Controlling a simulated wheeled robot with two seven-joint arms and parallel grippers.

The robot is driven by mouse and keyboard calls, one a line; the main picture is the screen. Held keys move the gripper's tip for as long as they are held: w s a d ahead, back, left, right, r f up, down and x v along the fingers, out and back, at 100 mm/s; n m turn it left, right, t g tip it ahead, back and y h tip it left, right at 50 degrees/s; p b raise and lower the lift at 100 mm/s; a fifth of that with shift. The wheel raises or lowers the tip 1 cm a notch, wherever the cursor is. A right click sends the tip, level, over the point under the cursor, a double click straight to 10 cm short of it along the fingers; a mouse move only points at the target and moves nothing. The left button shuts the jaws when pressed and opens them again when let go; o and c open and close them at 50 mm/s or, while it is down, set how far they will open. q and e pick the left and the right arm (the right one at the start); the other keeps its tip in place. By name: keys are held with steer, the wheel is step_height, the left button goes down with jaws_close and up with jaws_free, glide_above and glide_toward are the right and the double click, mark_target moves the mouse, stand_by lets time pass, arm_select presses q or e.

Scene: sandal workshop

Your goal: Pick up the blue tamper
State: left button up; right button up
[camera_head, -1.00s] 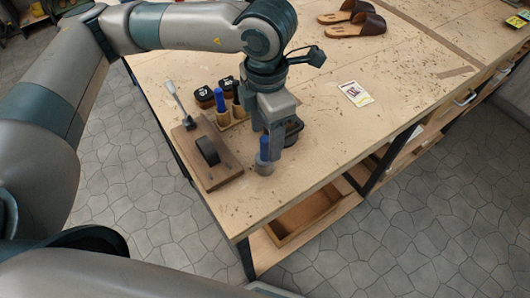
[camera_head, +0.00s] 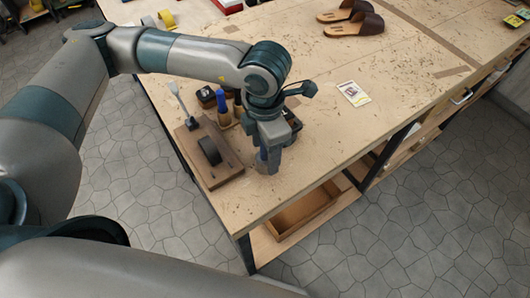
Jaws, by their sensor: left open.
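My right gripper is not in view.
A card (camera_head: 353,93) and brown sandals (camera_head: 354,24) lie farther right and back. The front right bench top is clear.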

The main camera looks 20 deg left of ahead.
arm_select(q)
steer(key=shift+f, duration=1.15)
steer(key=c, duration=1.2)
